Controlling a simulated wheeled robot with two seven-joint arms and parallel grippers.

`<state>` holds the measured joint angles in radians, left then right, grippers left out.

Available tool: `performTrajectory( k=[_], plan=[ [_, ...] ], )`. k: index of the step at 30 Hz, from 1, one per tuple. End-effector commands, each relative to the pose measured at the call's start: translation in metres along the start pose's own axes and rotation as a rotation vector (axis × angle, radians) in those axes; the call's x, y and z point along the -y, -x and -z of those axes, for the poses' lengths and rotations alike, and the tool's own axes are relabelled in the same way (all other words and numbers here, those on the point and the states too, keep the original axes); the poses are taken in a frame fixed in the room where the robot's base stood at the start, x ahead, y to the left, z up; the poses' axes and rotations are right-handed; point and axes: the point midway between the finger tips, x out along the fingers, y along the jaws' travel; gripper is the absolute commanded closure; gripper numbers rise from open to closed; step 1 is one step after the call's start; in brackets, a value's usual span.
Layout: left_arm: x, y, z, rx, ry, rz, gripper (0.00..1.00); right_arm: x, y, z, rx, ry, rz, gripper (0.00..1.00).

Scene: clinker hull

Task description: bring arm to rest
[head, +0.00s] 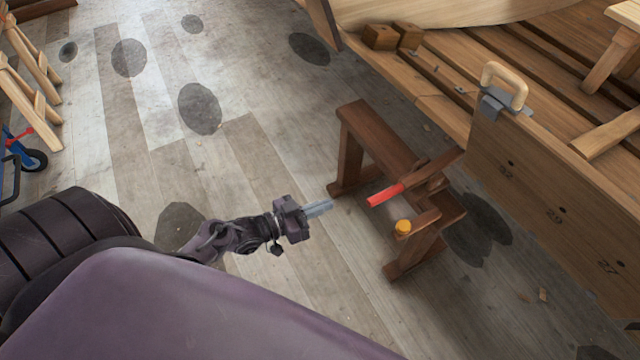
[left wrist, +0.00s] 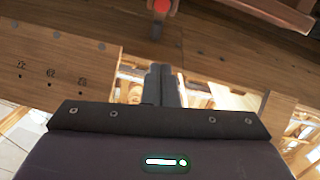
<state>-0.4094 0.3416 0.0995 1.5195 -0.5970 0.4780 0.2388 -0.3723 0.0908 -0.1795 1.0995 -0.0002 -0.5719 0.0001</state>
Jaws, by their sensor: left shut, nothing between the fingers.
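My left gripper (head: 319,208) is shut and empty, held out over the plank floor to the left of a small dark-wood sawhorse. In the left wrist view its two fingers (left wrist: 161,85) are pressed together, with nothing between them. The arm behind it comes from the lower left in the head view. My right gripper is in neither view.
The dark sawhorse (head: 373,137) stands close to the right of the fingertips. A red-ended tool (head: 386,195) and an orange-topped item (head: 403,227) are on it. A numbered board (head: 545,200) and wooden hull staging fill the right. Open floor (head: 130,120) lies to the left.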

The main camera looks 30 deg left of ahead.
Motion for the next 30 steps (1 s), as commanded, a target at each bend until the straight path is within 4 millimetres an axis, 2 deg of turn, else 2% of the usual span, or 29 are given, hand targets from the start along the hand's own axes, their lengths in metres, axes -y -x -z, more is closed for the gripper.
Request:
performTrajectory(
  k=[17, 20, 23, 26, 27, 29, 30],
  plan=[
    [0.000, 0.002, 0.000, 0.000, 0.000, 0.001, 1.00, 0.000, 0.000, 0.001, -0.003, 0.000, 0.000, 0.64],
    [0.002, 0.003, -0.010, 0.030, 0.009, 0.024, 1.00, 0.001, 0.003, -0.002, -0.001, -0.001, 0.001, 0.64],
    [0.006, 0.010, -0.043, 0.129, 0.030, 0.095, 1.00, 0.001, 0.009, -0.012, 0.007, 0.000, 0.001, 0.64],
    [0.005, 0.030, -0.103, 0.308, 0.063, 0.196, 1.00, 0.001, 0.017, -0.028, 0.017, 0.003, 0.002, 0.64],
    [0.001, 0.043, -0.130, 0.395, 0.077, 0.236, 1.00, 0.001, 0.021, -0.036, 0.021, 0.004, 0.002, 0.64],
    [-0.009, 0.064, -0.169, 0.531, 0.093, 0.287, 1.00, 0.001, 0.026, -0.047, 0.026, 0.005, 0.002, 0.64],
    [-0.018, 0.082, -0.194, 0.623, 0.102, 0.315, 1.00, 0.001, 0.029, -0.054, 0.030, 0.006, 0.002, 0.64]
  ],
)
